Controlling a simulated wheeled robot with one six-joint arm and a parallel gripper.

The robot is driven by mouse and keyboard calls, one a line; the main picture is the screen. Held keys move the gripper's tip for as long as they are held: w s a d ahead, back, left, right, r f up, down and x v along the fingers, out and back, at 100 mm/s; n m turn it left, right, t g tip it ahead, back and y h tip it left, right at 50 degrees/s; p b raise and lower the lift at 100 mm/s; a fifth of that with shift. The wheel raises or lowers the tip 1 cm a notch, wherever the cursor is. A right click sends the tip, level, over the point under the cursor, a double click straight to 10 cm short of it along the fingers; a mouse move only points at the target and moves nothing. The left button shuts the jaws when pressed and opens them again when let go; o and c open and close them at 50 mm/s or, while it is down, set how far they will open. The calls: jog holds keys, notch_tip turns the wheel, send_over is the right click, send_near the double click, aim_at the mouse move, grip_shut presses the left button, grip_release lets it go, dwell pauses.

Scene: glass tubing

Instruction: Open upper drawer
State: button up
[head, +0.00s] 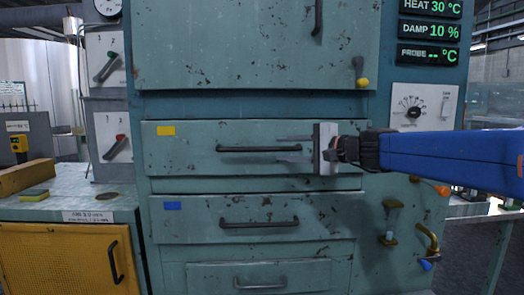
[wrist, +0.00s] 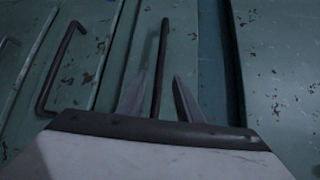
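The upper drawer (head: 190,138) is a worn green front with a yellow label (head: 166,131). It looks shut. Its dark bar handle (head: 240,149) runs level across the front. My gripper (head: 281,149) is at the right part of this handle, with one finger above the bar and one below. In the wrist view the handle (wrist: 162,50) passes between my two open fingers (wrist: 160,92), with a gap visible on each side. Whether a finger touches the bar is not clear.
A lower drawer (head: 190,231) with a blue label (head: 172,206) and its own handle (head: 258,223) sits beneath. A cabinet door (head: 250,50) with a yellow-tipped latch (head: 361,75) is above. Valves (head: 388,238) stick out at lower right. A side bench (head: 60,205) stands left.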

aim_at(265, 149)
jog(key=x, duration=0.9)
jog(key=shift+w+a, duration=0.2)
jog(key=shift+w, duration=0.05)
grip_shut()
